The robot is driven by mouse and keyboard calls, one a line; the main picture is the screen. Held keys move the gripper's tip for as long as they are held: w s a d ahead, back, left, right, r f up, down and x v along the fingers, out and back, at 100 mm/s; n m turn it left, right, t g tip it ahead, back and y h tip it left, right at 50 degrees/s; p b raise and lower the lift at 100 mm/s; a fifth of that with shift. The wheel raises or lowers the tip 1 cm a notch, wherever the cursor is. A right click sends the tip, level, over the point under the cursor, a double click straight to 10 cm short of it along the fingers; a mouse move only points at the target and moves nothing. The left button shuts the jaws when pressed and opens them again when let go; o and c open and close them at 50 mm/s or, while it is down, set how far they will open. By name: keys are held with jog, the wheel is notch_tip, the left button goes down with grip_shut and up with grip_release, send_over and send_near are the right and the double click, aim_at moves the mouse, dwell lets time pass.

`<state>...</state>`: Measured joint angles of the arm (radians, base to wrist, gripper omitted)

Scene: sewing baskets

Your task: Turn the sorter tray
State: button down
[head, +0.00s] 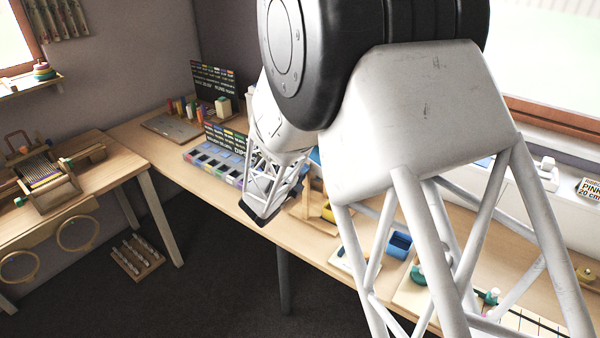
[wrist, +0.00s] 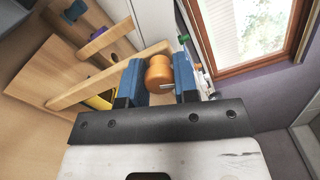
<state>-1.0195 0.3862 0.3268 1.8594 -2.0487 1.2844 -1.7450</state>
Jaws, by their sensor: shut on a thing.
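My gripper (wrist: 158,68) is shut on an orange wooden knob (wrist: 158,76), which sits between its two blue fingers in the wrist view. A light wooden frame with bars (wrist: 105,72) lies just left of the fingers. Whether the knob is fixed to this frame I cannot tell. In the head view, a long tray with grey-blue compartments (head: 213,164) lies on the bench beside my arm's dark end, partly hidden by it. A wooden holder with yellow parts (head: 318,209) stands right of that end. Which of these is the sorter tray is not clear. The fingertips are hidden in the head view.
Sign boards (head: 214,82) and colored spools stand at the back of the bench. A blue box (head: 399,246) stands farther right. A second table (head: 95,165) with a small loom is at left. Dark floor lies between them. A window (wrist: 250,30) is at upper right in the wrist view.

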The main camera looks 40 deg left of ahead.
jog(key=m, duration=0.4)
dwell(0.4)
jog(key=c, duration=0.9)
grip_release()
jog(key=shift+s, duration=0.1)
jog(key=shift+s, duration=3.85)
jog(key=shift+w+d, duration=0.1)
